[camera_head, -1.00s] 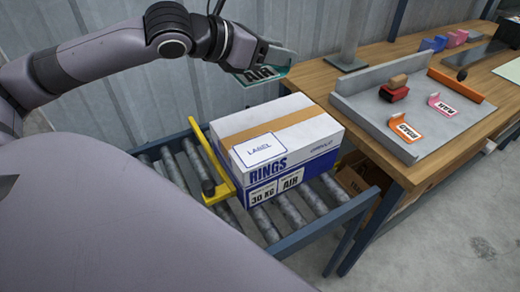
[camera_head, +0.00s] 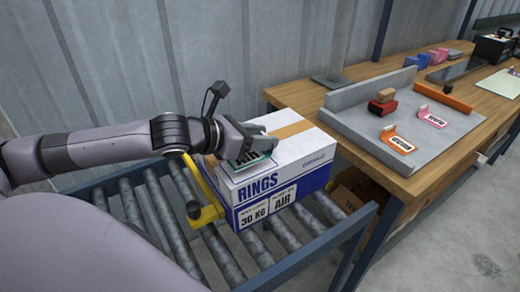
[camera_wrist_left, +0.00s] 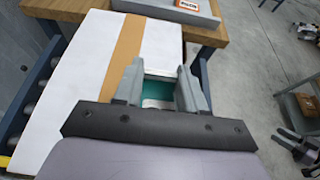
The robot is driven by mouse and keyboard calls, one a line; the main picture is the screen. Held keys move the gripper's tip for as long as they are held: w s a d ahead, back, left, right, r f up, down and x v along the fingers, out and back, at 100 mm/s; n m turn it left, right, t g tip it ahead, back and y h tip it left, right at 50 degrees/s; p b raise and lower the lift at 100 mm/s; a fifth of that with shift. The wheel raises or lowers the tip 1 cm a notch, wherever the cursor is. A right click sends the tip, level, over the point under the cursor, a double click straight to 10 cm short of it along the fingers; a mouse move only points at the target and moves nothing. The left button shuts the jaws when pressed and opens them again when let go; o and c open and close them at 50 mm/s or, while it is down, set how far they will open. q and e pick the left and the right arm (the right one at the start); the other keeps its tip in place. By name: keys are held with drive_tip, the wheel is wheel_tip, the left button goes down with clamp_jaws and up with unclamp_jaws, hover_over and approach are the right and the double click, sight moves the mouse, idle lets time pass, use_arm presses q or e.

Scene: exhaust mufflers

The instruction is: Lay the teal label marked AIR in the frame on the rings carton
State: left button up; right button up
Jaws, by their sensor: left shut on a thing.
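The rings carton (camera_head: 310,155), white and blue with a tan tape strip, sits on the roller conveyor. My left gripper (camera_head: 262,143) is over the near left part of its top and shut on the teal AIR label (camera_head: 250,164). The label is tilted in the head view, and I cannot tell whether it touches the carton. My right gripper is not in view.
A yellow stop (camera_head: 205,213) stands at the carton's left side. The wooden bench (camera_head: 300,95) on the right carries a grey tray (camera_head: 350,105) with an orange label (camera_head: 397,139), a pink label (camera_head: 431,116) and a red stamp (camera_head: 382,106). A corrugated wall is behind.

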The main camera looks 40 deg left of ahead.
use_arm(q)
wheel_tip(320, 180, down, 3)
drive_tip(key=shift+r, duration=0.2)
drive_tip(key=shift+f, duration=0.1)
drive_tip(key=shift+f, duration=0.15)
drive_tip(key=o, duration=1)
drive_tip(key=shift+r, duration=0.2)
drive_tip(key=shift+a, duration=0.1)
